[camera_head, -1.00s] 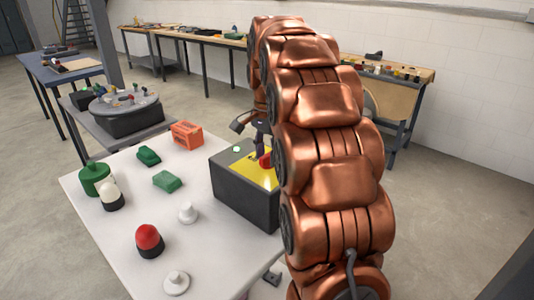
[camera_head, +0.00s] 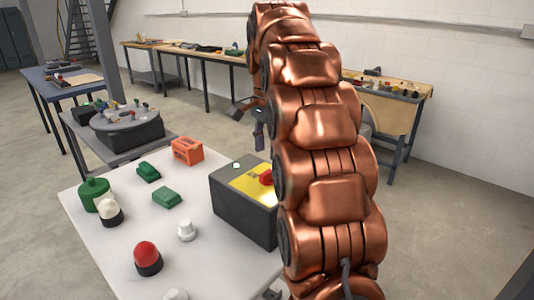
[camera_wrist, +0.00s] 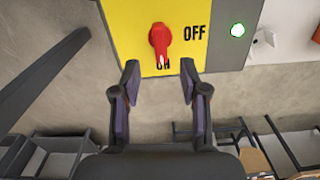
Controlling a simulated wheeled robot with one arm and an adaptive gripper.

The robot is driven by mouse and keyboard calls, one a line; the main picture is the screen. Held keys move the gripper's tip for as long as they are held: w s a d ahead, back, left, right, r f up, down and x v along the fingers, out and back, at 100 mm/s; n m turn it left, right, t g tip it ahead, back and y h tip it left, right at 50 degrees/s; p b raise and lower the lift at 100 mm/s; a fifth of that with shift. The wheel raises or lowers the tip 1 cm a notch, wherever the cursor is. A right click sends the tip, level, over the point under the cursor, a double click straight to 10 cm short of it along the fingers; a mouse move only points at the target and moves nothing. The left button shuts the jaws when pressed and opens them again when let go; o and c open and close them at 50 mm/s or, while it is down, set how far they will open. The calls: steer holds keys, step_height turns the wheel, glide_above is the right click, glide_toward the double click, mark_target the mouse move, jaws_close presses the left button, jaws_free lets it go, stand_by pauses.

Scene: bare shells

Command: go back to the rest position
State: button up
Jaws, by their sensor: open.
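My gripper (camera_wrist: 157,88) is open and empty in the wrist view, with its two purple-padded fingers apart. Beyond the fingertips is a red rotary knob (camera_wrist: 161,41) on a yellow panel (camera_wrist: 130,22) marked OFF and, partly covered by the knob, ON. The knob's white mark points toward the ON label. In the head view my gripper (camera_head: 258,125) is partly hidden by my copper arm and is raised above and behind the dark switch box (camera_head: 240,210). The red knob (camera_head: 266,177) is partly behind my arm there.
A round-topped stand (camera_head: 125,121) and workbenches are behind. Floor at the right is clear.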

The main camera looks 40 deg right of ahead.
steer(key=shift+r, duration=0.15)
stand_by(0.7)
steer(key=shift+s+a+r, duration=0.1)
steer(key=shift+a, duration=0.1)
steer(key=s+a+n+p, duration=0.5)
steer(key=s+a+n, duration=0.2)
steer(key=s+a, duration=0.45)
steer(key=s+a+f+n+g+p, duration=0.1)
steer(key=s+a+f+n+p, duration=0.1)
steer(key=s, duration=0.7)
steer(key=s+a+f+n+p, duration=0.3)
steer(key=s+a+f+n, duration=0.2)
steer(key=s+a+n, duration=0.2)
steer(key=s, duration=0.2)
steer(key=shift+s+f+g+p, duration=0.2)
steer(key=shift+s+g+p, duration=0.1)
steer(key=shift+s+g, duration=0.1)
steer(key=shift+a, duration=0.15)
